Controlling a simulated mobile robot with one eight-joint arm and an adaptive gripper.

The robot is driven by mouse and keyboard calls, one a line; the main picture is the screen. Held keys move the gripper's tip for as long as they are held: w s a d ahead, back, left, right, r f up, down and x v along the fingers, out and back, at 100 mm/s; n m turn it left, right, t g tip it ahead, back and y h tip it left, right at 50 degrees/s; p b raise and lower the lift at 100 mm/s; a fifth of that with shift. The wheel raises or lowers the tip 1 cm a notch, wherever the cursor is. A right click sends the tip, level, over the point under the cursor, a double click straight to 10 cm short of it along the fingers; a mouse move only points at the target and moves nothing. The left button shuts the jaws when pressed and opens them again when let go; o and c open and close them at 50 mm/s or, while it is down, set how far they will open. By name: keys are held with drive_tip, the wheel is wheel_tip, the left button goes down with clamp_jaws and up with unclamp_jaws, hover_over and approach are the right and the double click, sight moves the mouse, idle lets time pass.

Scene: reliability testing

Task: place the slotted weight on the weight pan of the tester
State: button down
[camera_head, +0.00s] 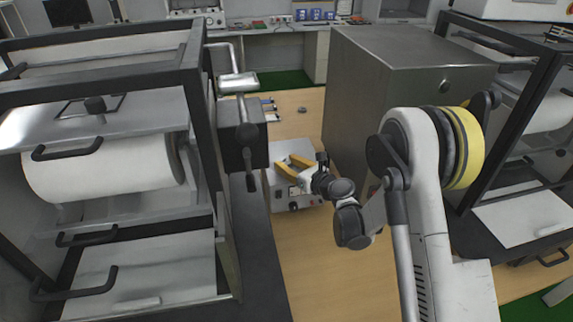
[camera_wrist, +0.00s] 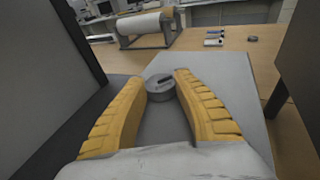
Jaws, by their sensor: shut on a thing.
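My gripper (camera_head: 287,164) has yellow fingers and is over the grey-white box with knobs (camera_head: 300,200) in the head view. In the wrist view its fingertips (camera_wrist: 160,86) are shut on the slotted weight (camera_wrist: 160,92), a short grey metal cylinder with a dark slot in its top. A pale grey surface lies below the weight; I cannot tell whether they touch. In the head view the weight is too small to make out.
A black-framed machine with a white roll (camera_head: 105,168) stands at left, a dark block with a lever (camera_head: 240,135) beside it. A large metal cabinet (camera_head: 385,85) stands close at right. Blue-ended tools (camera_head: 268,107) and a small round thing (camera_head: 302,110) lie on the wooden table (camera_head: 300,250).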

drive_tip(key=shift+f, duration=0.2)
drive_tip(key=c, duration=1)
unclamp_jaws()
drive_tip(key=shift+r, duration=0.1)
drive_tip(key=shift+r, duration=0.1)
drive_tip(key=shift+d+r, duration=0.1)
drive_tip(key=shift+r, duration=0.05)
drive_tip(key=b+v, duration=0.1)
drive_tip(key=v, duration=1)
drive_tip(key=shift+s+d, duration=0.2)
drive_tip(key=shift+s, duration=0.2)
